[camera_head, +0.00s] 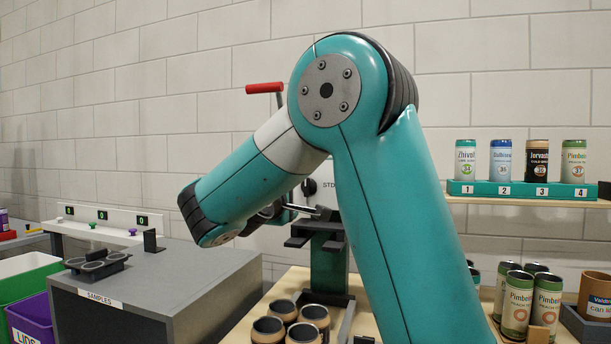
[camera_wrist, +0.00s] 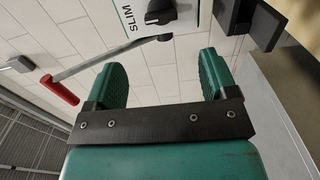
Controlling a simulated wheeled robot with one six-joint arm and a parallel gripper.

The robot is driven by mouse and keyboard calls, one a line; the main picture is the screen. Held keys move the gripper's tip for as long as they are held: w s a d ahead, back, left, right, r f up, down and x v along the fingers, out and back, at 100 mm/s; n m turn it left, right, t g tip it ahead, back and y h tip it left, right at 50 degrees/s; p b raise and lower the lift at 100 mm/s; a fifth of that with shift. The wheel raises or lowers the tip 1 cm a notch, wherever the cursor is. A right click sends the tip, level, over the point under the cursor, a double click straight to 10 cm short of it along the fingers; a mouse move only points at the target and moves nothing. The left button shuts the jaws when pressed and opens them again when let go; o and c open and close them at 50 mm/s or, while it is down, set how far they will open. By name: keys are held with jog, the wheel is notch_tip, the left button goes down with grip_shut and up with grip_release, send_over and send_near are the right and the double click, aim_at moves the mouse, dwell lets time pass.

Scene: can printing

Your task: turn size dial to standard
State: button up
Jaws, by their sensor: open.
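The size dial (camera_wrist: 160,13) is a black knob on a white panel at the top of the wrist view, with the word SLIM beside it. In the head view the dial (camera_head: 309,187) shows small and dark beside the letters STD, partly hidden by my arm. I cannot tell for sure which mark its pointer faces. My gripper (camera_wrist: 160,76) is open, with two green fingers apart and nothing between them. The dial lies beyond the fingertips, apart from them. In the head view my gripper is mostly hidden behind my arm.
A red-handled lever (camera_wrist: 60,90) sticks out left of the fingers; it also shows in the head view (camera_head: 265,88). A grey samples cabinet (camera_head: 150,290) stands left. Open cans (camera_head: 268,330) stand on the table below, and numbered cans (camera_head: 465,160) line a right shelf.

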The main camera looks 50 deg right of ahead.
aim_at(305, 188)
jog(key=p+x, duration=0.2)
jog(key=x, duration=0.9)
jog(key=shift+w+d, duration=0.2)
jog(key=shift+d, duration=0.15)
jog(key=c, duration=0.9)
jog(key=shift+c, duration=0.2)
